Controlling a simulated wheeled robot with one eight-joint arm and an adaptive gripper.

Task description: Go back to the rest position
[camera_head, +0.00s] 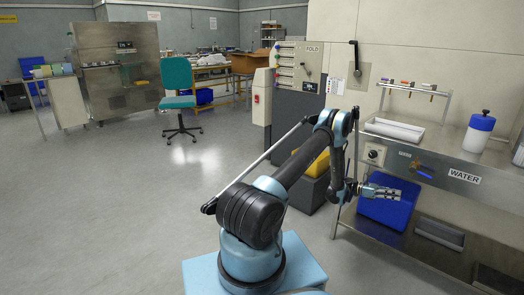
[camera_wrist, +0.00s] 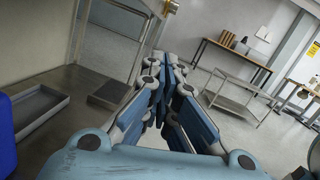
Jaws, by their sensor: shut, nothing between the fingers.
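My arm rises from its blue base in the middle of the head view and bends down on the right. My gripper (camera_head: 392,192) reaches to the right, in front of the steel counter's lower part. In the wrist view my gripper (camera_wrist: 163,82) points ahead with its fingers together and nothing between them. A blue bin (camera_head: 388,211) shows just below and behind the gripper in the head view. Part of something blue (camera_wrist: 6,138), perhaps the same bin, shows at the left edge of the wrist view.
The steel counter (camera_head: 462,180) marked WATER has a valve handle (camera_head: 424,171), a white tray (camera_head: 395,128) and a blue-and-white container (camera_head: 479,131) on top. A grey machine marked FOLD (camera_head: 297,68) and a teal chair (camera_head: 178,80) stand farther back. Floor at left is clear.

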